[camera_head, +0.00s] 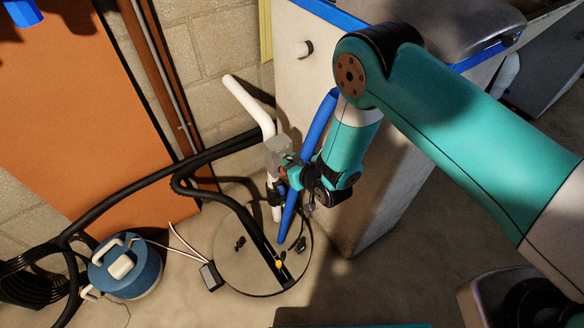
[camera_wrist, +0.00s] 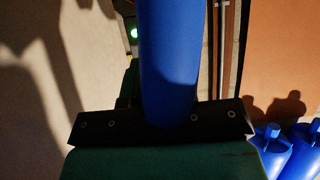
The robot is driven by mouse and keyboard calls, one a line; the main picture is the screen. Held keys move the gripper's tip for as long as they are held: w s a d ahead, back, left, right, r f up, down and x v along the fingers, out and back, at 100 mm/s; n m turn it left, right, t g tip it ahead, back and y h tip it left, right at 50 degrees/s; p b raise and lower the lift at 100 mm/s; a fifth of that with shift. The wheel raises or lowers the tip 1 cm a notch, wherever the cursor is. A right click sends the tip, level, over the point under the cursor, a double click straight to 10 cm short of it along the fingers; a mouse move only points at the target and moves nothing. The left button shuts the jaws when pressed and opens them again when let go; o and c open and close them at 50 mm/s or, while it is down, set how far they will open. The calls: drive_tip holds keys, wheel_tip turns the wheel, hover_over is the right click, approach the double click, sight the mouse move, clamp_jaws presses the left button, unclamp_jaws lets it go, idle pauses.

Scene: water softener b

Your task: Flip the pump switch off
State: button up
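A grey box (camera_head: 277,150) is mounted by the upright white pipe (camera_head: 250,103) in the head view, with a small red part (camera_head: 283,172) at its lower edge. I take it to be the pump switch box; its lever position is too small to tell. My gripper (camera_head: 281,188) is close to the box's lower right side, beside the blue pipe (camera_head: 318,125). Whether it touches the box is unclear.
A round pit cover (camera_head: 236,272) with black hoses (camera_head: 215,190) lies below. A blue pump with white handles (camera_head: 125,268) stands on the floor at left. A white cabinet (camera_head: 340,215) is close behind my arm. An orange panel (camera_head: 75,110) leans on the wall.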

drive_tip(key=shift+s+d+f+b, duration=0.15)
drive_tip(key=shift+f+b, duration=0.2)
drive_tip(key=shift+f, duration=0.2)
drive_tip(key=shift+f+b, duration=0.45)
drive_tip(key=shift+f, duration=0.1)
drive_tip(key=shift+f+b, duration=0.4)
drive_tip(key=shift+b, duration=0.05)
